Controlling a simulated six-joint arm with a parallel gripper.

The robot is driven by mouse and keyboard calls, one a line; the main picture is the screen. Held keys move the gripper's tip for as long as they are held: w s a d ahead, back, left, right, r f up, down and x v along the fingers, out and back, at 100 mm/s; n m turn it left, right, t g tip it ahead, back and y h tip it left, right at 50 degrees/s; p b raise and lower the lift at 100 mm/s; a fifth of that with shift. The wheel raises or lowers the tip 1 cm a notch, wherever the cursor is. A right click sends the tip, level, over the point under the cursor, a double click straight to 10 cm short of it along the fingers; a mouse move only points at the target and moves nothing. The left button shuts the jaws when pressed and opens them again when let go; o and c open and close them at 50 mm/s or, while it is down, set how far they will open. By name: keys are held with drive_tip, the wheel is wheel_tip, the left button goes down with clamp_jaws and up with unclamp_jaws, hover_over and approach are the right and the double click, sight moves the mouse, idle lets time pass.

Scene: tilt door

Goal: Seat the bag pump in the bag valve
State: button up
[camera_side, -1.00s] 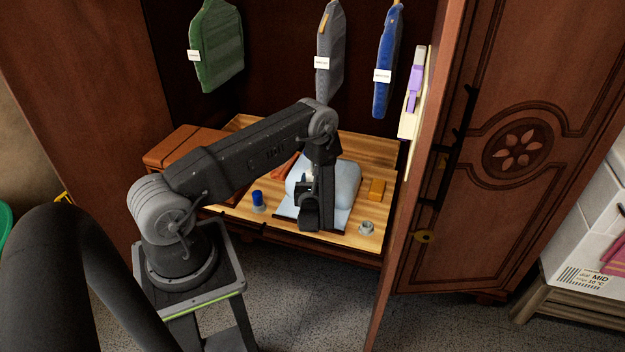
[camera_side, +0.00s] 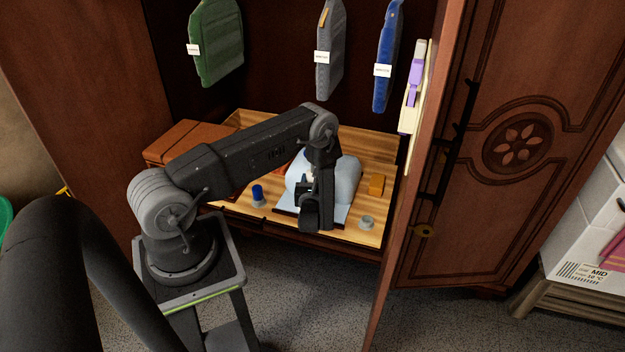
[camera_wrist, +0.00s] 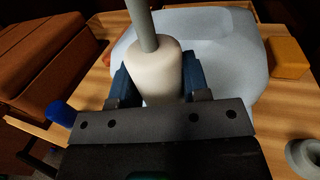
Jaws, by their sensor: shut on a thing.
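The bag pump, a cream cylinder (camera_wrist: 158,72) with a grey rod (camera_wrist: 142,24) rising from its top, is between the dark blue fingers of my gripper (camera_wrist: 157,82) in the wrist view. My gripper is shut on it. In the side view my gripper (camera_side: 307,188) is low over the near left part of the pale blue-grey bag (camera_side: 346,180). The bag lies puffed up on the wooden shelf and also fills the area behind the pump in the wrist view (camera_wrist: 220,55). The bag valve and the pump's lower end are hidden, so I cannot tell whether they touch.
A blue-topped piece (camera_side: 257,192) stands left of the bag. A grey ring-shaped piece (camera_side: 366,222) and a yellow-orange block (camera_side: 376,185) are to the right. A brown box (camera_side: 185,145) is at the left. Garments hang above; the open door (camera_side: 415,200) bounds the right.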

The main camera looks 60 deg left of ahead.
drive_tip(key=shift+f, duration=0.1)
drive_tip(key=o, duration=1.1)
drive_tip(key=shift+f, duration=0.1)
drive_tip(key=v, duration=1.4)
